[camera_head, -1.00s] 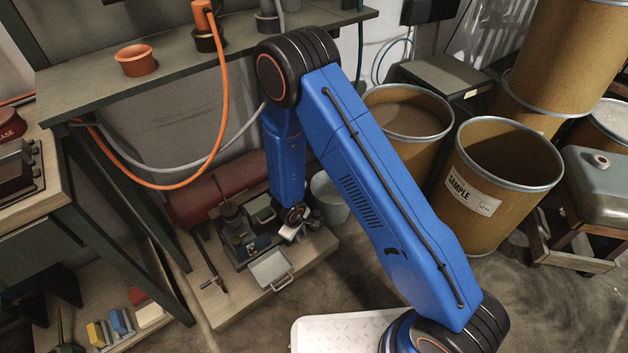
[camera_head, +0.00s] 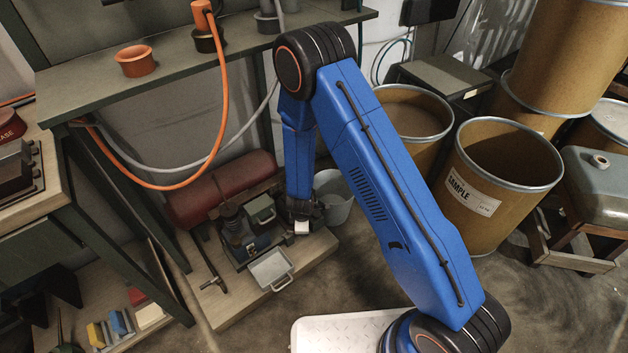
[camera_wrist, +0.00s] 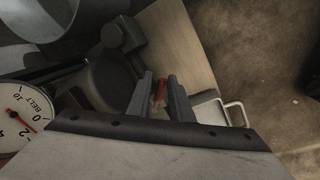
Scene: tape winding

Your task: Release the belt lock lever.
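My gripper (camera_wrist: 160,100) points down at the low machine in the wrist view, with its two fingers apart. A small red piece (camera_wrist: 161,88), which looks like a lever end, shows in the gap between the fingers. I cannot tell whether it touches either finger. A round white gauge (camera_wrist: 14,122) marked BELT is at the left edge of the wrist view. In the head view the machine (camera_head: 240,236) sits on a wooden board, and my gripper (camera_head: 302,227) is at its right side. The lever cannot be made out there.
A grey handled tray (camera_head: 270,270) is at the front of the wooden board (camera_head: 225,312). A grey bucket (camera_head: 333,200) stands behind my gripper and a red tank (camera_head: 220,190) behind the machine. An orange hose (camera_head: 226,110) hangs from the bench. Bare floor lies in front.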

